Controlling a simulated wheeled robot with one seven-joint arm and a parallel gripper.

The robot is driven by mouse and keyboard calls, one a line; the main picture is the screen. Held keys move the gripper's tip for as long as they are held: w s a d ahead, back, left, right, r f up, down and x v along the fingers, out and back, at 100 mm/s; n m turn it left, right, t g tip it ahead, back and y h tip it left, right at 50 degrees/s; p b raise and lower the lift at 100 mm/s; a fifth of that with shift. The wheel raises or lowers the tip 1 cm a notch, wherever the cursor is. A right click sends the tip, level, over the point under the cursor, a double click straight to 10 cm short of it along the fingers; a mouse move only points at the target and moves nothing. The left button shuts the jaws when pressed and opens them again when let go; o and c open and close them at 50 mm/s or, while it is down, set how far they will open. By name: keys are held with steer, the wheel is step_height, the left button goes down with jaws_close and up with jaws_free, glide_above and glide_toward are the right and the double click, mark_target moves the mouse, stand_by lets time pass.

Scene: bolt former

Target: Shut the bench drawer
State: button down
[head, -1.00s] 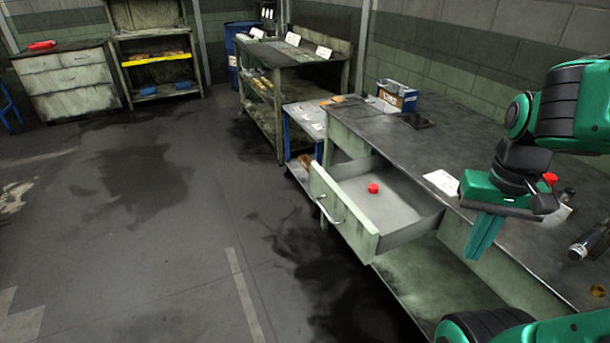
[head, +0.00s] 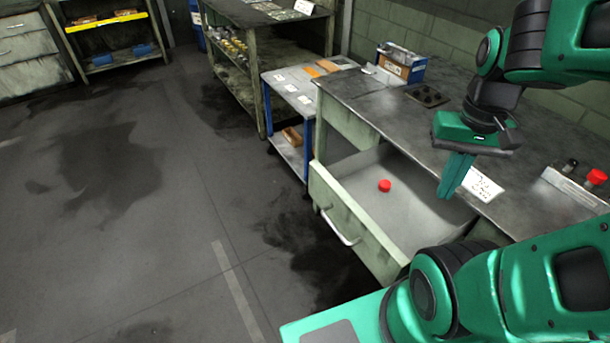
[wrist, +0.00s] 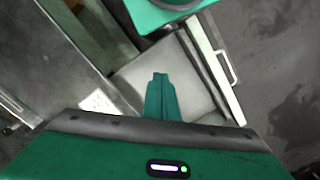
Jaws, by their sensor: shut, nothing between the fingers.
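The bench drawer (head: 352,228) is pulled well out from the bench (head: 362,108), with a silver handle (head: 340,228) on its pale green front. A red round object (head: 384,185) lies on the drawer floor. My gripper (head: 447,194) points down with its fingers shut and empty. In the head view it overlaps the drawer's right part, near the bench edge; its height above the drawer is hard to tell. In the wrist view the gripper fingers (wrist: 160,77) show against the grey drawer floor, and the drawer front (wrist: 218,72) and its handle (wrist: 231,68) lie to their right.
On the bench top stand a blue and orange box (head: 400,64), a white paper (head: 481,184) and a small box with a red knob (head: 597,177). A blue-legged cart (head: 300,98) stands beyond the bench. The floor (head: 150,215) left of the drawer is clear.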

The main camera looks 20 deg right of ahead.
mark_target(310, 184)
steer(key=shift+w, duration=0.1)
steer(key=w+a+f+n+h, duration=0.1)
steer(key=w+a+n, duration=0.4)
steer(key=w+n, duration=0.1)
steer(key=w+a+f+n, duration=0.1)
steer(key=w+a+n, duration=0.4)
steer(key=w+n, duration=0.1)
steer(key=w+a+f+n+h, duration=0.1)
steer(key=w+a+n, duration=0.4)
steer(key=w+n, duration=0.2)
steer(key=shift+w+a+f+n+h, duration=0.1)
steer(key=shift+a+f+n+h, duration=0.1)
steer(key=shift+f+n+h, duration=0.15)
steer(key=w+a+f+n, duration=0.2)
steer(key=a+n, duration=0.1)
steer(key=a, duration=0.2)
steer(key=w+a+f+n, duration=0.1)
steer(key=a+f+n, duration=0.1)
steer(key=a+n, duration=0.25)
steer(key=shift+m+t, duration=0.3)
steer(key=shift+t, duration=0.1)
steer(key=shift+w+d+f, duration=0.2)
steer(key=shift+d+f, duration=0.75)
steer(key=shift+f, duration=0.6)
steer(key=shift+w+d+f, duration=0.25)
steer(key=shift+d+f, duration=0.65)
steer(key=shift+f, duration=0.6)
steer(key=shift+w+d+f, duration=0.2)
steer(key=shift+d+f, duration=0.75)
steer(key=shift+f, duration=0.6)
